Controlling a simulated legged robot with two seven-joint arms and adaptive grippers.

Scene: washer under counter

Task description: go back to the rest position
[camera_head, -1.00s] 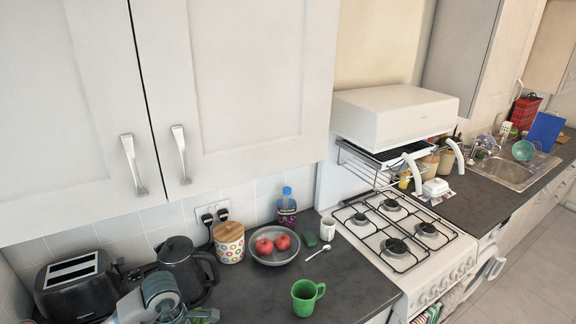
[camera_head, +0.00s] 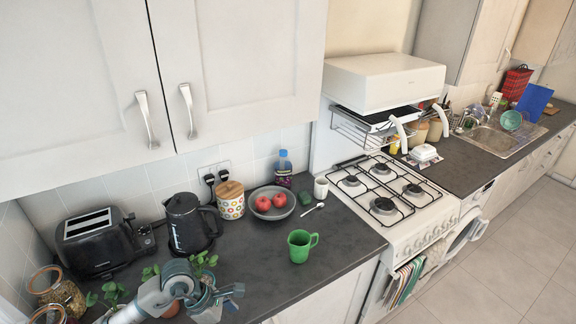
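My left arm comes in at the bottom left, over the dark counter (camera_head: 275,279). My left gripper (camera_head: 226,300) is at its end, low in the picture, in front of the kettle and left of the green mug. Its fingers are small and overlap in this view, so I cannot tell whether they are open or shut. I see nothing clearly held in it. My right arm and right gripper are out of view.
A green mug (camera_head: 301,246), black kettle (camera_head: 187,224), toaster (camera_head: 98,243), plants and glass jars stand around my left arm. A bowl of red fruit (camera_head: 270,203) is farther back. A gas hob (camera_head: 387,194) and a washer (camera_head: 477,200) are to the right. Wall cupboards (camera_head: 240,60) hang above.

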